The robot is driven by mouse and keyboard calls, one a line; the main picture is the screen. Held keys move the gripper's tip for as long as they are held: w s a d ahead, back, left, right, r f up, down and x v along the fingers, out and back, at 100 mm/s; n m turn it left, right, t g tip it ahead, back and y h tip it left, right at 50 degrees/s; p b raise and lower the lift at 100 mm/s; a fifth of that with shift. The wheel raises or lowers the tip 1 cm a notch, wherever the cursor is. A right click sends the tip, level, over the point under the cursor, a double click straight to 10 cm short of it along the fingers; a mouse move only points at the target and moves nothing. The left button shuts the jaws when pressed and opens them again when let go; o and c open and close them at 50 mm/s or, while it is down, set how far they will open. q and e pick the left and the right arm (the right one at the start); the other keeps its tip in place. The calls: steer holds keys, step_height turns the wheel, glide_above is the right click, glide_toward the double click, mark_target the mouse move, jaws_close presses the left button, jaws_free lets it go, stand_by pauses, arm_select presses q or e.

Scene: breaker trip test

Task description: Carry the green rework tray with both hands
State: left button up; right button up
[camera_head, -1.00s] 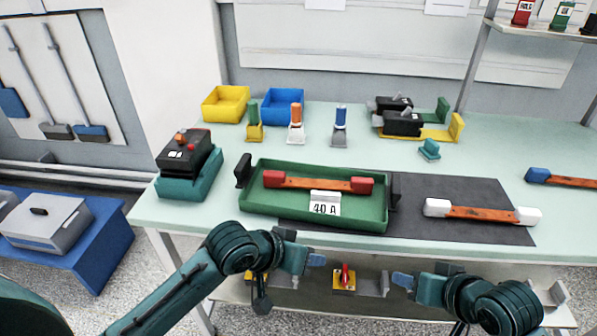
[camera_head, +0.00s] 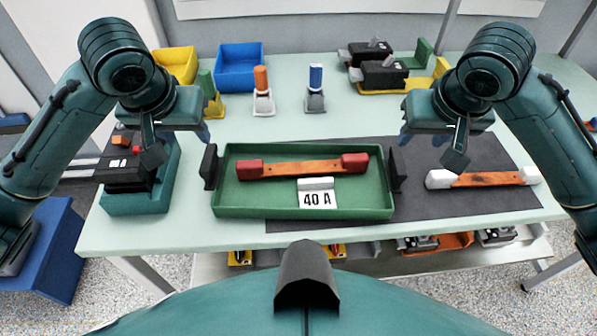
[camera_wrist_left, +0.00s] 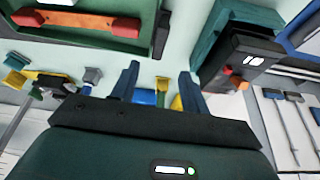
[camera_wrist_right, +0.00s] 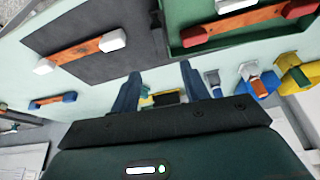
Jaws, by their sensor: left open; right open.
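The green rework tray (camera_head: 230,200) sits on the table in the middle of the head view, with a black upright handle at each end. In it lie an orange bar with red ends (camera_head: 300,168) and a white 40 A label (camera_head: 316,198). My left gripper (camera_head: 180,136) is open and empty, above and left of the tray's left handle (camera_head: 209,167). My right gripper (camera_head: 428,136) is open and empty, above and right of the right handle (camera_head: 397,168). Neither touches the tray. The tray's edge also shows in the left wrist view (camera_wrist_left: 120,42) and right wrist view (camera_wrist_right: 185,50).
A black device in a teal holder (camera_head: 140,198) stands close left of the tray. A dark mat (camera_head: 440,205) with a white-ended bar (camera_head: 485,180) lies right. Bins, upright coloured pieces and black breakers (camera_head: 385,72) stand behind. Table between them and the tray is clear.

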mark_target(207, 157)
arm_select(q)
steer(key=shift+f, duration=0.1)
arm_select(e)
steer(key=shift+f, duration=0.1)
arm_select(q)
steer(key=x, duration=1.3)
steer(key=shift+w, duration=0.1)
arm_select(e)
steer(key=x, duration=1.3)
steer(key=shift+w, duration=0.1)
arm_select(q)
jaws_close()
arm_select(e)
jaws_close()
